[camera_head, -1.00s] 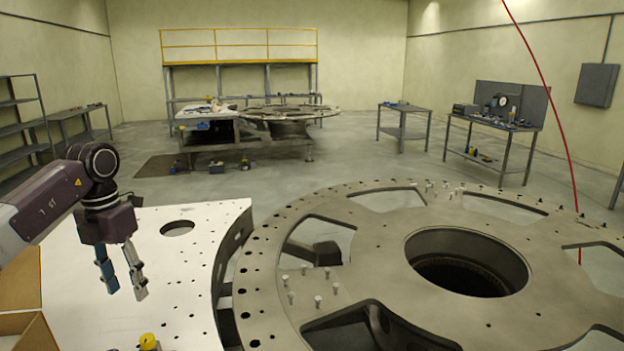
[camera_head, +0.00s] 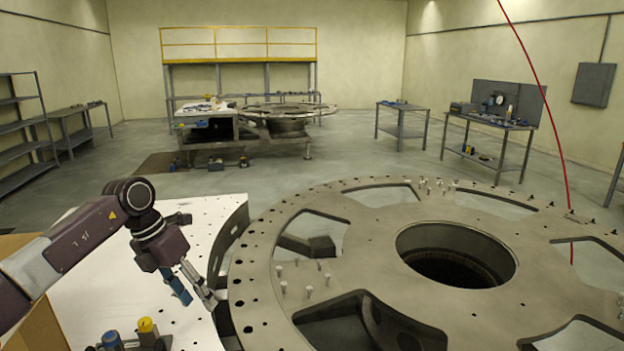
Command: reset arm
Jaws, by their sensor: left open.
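My left arm comes in from the left over the white plate (camera_head: 90,290). My left gripper (camera_head: 198,302) is open and empty, with its fingers angled down and to the right, close to the plate's right edge. The large grey turret plate (camera_head: 375,240) with its round central hole lies to the right of the gripper. Several bolts (camera_head: 309,291) stand on the turret plate's near left part. My right gripper is out of view.
Small items with yellow and blue caps (camera_head: 146,326) stand at the white plate's front. A cardboard box (camera_head: 38,325) is at lower left. A red cable (camera_head: 540,80) hangs on the right. Workbenches (camera_head: 488,140) stand farther back, with open floor between.

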